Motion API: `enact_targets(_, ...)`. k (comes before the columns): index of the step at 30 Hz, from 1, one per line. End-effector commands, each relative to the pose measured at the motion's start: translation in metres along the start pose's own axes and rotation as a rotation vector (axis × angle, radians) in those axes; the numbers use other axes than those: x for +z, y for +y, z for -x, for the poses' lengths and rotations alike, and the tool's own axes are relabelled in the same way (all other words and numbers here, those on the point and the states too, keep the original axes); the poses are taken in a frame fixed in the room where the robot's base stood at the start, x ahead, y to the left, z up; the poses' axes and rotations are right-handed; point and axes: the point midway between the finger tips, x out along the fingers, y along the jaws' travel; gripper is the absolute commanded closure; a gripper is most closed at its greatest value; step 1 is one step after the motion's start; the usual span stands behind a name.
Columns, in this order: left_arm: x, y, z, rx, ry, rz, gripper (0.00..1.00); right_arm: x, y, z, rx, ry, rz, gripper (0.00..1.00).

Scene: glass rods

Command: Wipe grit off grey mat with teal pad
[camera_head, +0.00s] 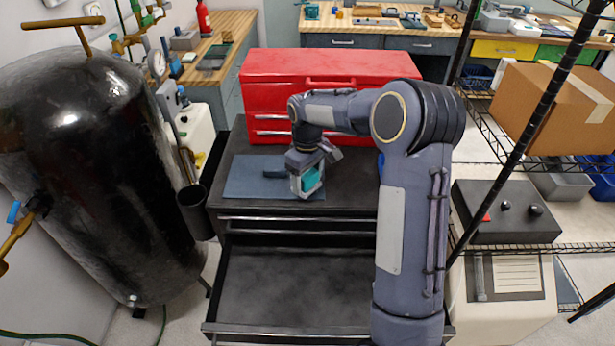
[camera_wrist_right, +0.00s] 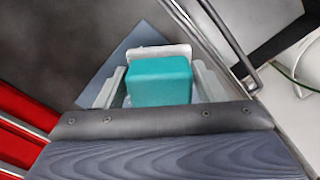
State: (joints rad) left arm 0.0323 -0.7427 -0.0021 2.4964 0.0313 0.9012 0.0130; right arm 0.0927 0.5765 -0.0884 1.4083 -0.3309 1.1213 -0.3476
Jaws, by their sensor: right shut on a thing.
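My right gripper (camera_head: 307,181) is shut on the teal pad (camera_head: 312,178), over the right end of the grey mat (camera_head: 240,180). The mat looks blue-grey and lies flat on the dark top of a tool cabinet. In the right wrist view the teal pad (camera_wrist_right: 158,82) sits between the two pale fingers, and part of the mat (camera_wrist_right: 112,62) shows beyond it. I cannot tell whether the pad touches the mat. No grit can be made out on the visible mat. My left gripper is not in view.
A red tool chest (camera_head: 340,70) stands at the back of the cabinet top. An open drawer (camera_head: 290,290) juts out below the front edge. A black tank (camera_head: 90,170) stands at the left, and a dark cup (camera_head: 194,212) hangs by the cabinet's left side.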

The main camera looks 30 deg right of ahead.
Motion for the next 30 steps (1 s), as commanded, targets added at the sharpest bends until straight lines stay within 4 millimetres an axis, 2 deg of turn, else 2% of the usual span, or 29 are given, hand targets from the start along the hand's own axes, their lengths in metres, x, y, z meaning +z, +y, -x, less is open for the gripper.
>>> enact_targets(30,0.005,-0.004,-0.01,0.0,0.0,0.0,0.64,0.0,0.0,-0.018,0.0,0.0,0.0,0.55)
